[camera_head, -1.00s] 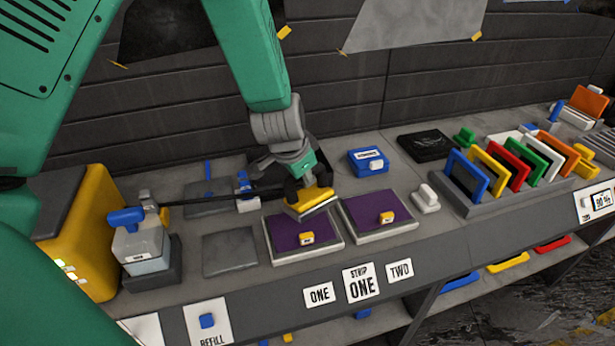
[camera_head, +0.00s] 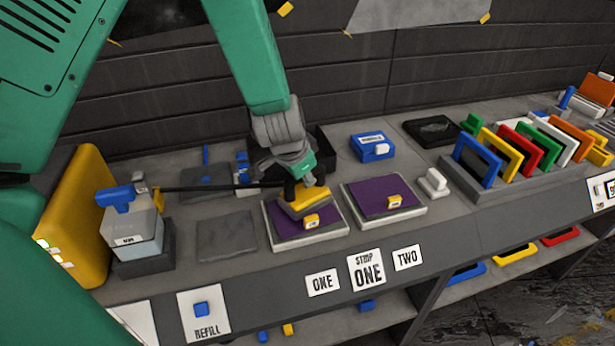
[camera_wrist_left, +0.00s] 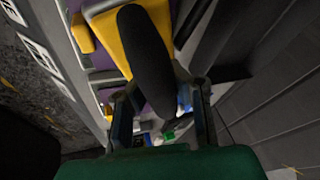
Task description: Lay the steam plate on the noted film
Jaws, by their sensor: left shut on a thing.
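The yellow steam plate (camera_head: 309,204) is over the left purple film (camera_head: 285,232), the one behind the ONE label; it looks level and low, but I cannot tell if it touches. My left gripper (camera_head: 302,186) is shut on its dark handle from above. In the left wrist view the dark handle (camera_wrist_left: 146,60) and yellow plate (camera_wrist_left: 108,38) lie between the fingers (camera_wrist_left: 160,110). The right purple film (camera_head: 380,197) lies uncovered behind the TWO label. The note card (camera_head: 366,270) reads STRIP ONE. My right gripper is not in view.
A dark hose (camera_head: 215,188) runs left from the plate to the steamer (camera_head: 137,235). A blue box (camera_head: 372,147) and a rack of coloured frames (camera_head: 485,190) stand to the right. A grey pad (camera_head: 226,236) lies bare left of the films.

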